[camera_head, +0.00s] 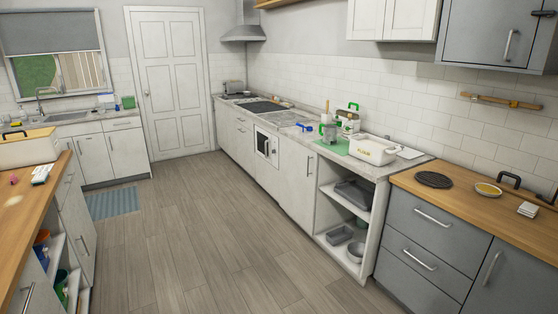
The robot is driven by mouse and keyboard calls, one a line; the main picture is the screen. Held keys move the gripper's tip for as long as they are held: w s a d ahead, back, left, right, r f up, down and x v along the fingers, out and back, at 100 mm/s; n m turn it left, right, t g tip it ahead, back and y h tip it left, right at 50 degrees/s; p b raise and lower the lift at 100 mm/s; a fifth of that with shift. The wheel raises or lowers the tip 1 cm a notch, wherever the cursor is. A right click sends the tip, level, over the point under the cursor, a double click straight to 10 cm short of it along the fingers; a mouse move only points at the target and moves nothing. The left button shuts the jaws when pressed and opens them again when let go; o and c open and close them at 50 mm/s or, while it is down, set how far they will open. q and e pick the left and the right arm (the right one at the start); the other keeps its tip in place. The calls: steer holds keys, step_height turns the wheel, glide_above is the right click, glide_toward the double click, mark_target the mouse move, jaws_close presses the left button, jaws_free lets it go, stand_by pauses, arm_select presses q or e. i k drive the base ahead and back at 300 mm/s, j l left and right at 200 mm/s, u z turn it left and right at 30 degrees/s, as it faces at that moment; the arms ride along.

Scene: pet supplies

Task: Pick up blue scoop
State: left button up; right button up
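A small blue object with a handle-like shape (304,127), which looks like the blue scoop, lies on the white counter (292,119) along the right wall, near the front edge. A second blue object (329,134) stands just to its right by the green mat; it is too small to tell what it is. Neither of my grippers is in view.
A green mat (333,147), a white bin (372,149) and green-handled items (353,106) crowd the counter. Open shelves (344,204) hold grey trays below. A wooden-topped island (30,200) stands at left. The wood floor (205,220) between is clear.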

mark_target(309, 128)
steer(key=i+u, duration=0.1)
steer(key=i, duration=1.15)
steer(key=i+l, duration=0.1)
steer(key=i, duration=1.15)
steer(key=i+j+z, duration=0.25)
steer(key=i+z, duration=0.15)
steer(key=i, duration=0.25)
steer(key=i+j+z, duration=0.4)
steer(key=i+j, duration=0.05)
steer(key=i, duration=0.1)
